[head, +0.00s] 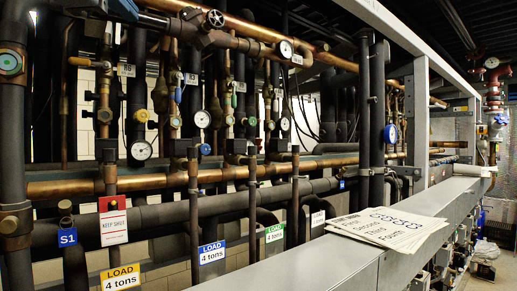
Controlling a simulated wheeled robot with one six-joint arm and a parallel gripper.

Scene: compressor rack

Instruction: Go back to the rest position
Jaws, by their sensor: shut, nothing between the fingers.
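My gripper is not in view, and no part of my arm can be made out for sure. The compressor rack (150,183) fills the left and middle of the head view, with copper and black pipes, valves and round gauges. A red and white "KEEP SHUT" tag (113,221) hangs at the lower left. Nothing in the frame shows where my gripper stands relative to the rack.
A long grey ledge (300,268) runs from the lower middle toward the back right. Printed sheets (390,228) lie on it. A grey upright post (421,125) stands behind them. Load labels (212,252) hang along the lower pipes. Red piping (494,90) stands at the far right.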

